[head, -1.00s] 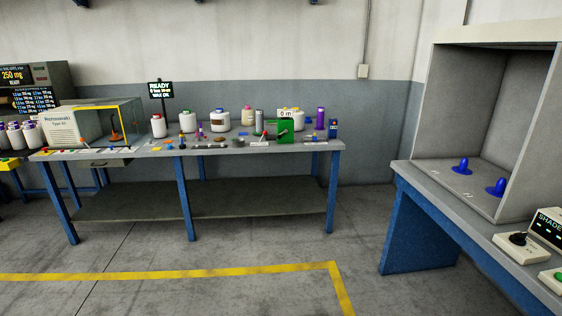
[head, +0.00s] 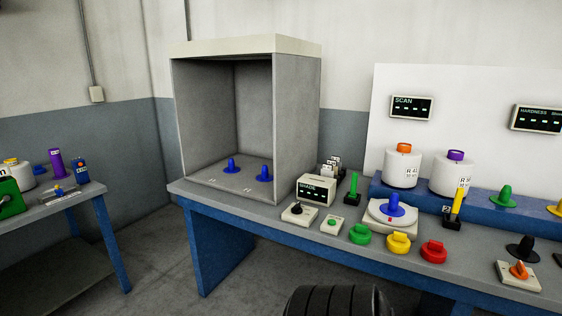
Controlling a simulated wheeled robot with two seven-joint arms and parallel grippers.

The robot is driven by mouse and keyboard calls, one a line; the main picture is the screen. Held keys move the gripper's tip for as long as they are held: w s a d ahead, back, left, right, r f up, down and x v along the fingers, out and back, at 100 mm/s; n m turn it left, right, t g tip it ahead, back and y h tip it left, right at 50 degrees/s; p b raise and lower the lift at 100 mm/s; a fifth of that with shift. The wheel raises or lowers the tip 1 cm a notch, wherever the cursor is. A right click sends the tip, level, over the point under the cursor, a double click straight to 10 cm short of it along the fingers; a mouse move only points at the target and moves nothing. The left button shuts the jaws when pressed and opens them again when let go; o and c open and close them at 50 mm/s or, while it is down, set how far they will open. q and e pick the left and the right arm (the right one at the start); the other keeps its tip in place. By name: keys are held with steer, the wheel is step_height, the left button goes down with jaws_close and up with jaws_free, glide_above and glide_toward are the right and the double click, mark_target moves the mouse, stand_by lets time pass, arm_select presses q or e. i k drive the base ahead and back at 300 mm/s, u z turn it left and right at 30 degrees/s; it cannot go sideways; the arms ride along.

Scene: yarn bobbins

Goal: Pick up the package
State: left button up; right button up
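I cannot make out anything that is clearly a package in the head view. Two white yarn bobbins stand on the blue raised shelf of the right bench, one with an orange top (head: 403,169) and one with a purple top (head: 454,175). Each carries a small printed label. Neither of my grippers is in view.
A grey open booth (head: 300,120) with two blue pegs stands on the bench (head: 290,225). Right of it are a SHADE display (head: 316,190), a round device with a blue cone (head: 393,207) and coloured rings. Another table (head: 70,205) is at left; floor lies between.

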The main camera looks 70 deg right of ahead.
mark_target(402, 163)
steer(key=z, duration=3.95)
